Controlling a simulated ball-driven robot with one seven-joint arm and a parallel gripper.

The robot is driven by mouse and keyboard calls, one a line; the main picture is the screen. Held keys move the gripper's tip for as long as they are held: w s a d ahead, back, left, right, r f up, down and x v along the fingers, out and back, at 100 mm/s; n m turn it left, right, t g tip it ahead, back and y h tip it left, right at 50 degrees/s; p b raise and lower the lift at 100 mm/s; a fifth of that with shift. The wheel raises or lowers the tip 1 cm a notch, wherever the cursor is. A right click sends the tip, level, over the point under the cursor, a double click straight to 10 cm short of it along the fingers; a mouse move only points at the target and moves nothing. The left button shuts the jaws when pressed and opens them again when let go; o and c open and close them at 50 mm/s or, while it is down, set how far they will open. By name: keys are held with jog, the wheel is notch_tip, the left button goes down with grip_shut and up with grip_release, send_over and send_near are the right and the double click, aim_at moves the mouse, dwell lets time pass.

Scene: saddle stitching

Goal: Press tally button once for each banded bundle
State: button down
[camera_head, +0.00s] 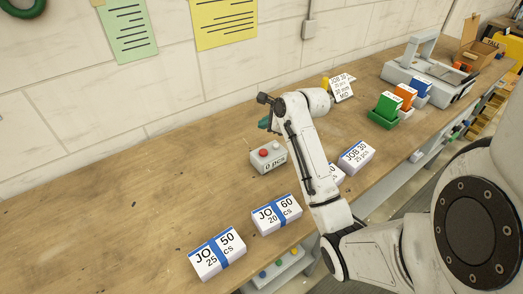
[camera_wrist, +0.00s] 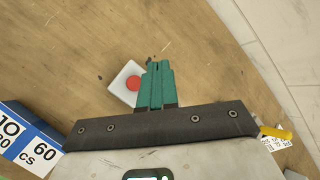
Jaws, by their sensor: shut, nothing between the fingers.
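In the wrist view one red button (camera_wrist: 132,83) shows just left of my gripper (camera_wrist: 157,66), whose teal fingers are shut and empty. In the head view my gripper (camera_head: 265,123) is behind and above the box, apart from it. Blue-banded bundles marked 50 (camera_head: 217,254) and 60 (camera_head: 277,213) lie in front. A third bundle (camera_head: 337,175) is mostly hidden by my arm. A bundle marked JOB 30 (camera_head: 357,157) lies to its right; its band is unclear.
The left of the wooden bench (camera_head: 110,190) is clear. A shelf with coloured knobs is below the front edge.

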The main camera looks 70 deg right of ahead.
jog(key=shift+f, duration=0.15)
jog(key=b, duration=0.5)
send_over(265, 153)
notch_tip(265, 153, down, 6)
jog(key=shift+f, duration=1.3)
dwell(0.9)
jog(key=shift+f, duration=0.4)
jog(key=shift+f, duration=0.55)
dwell(0.8)
jog(key=shift+r+p, duration=0.15)
jog(key=shift+p, duration=0.15)
jog(key=shift+r+p, duration=0.85)
jog(key=shift+p, duration=0.25)
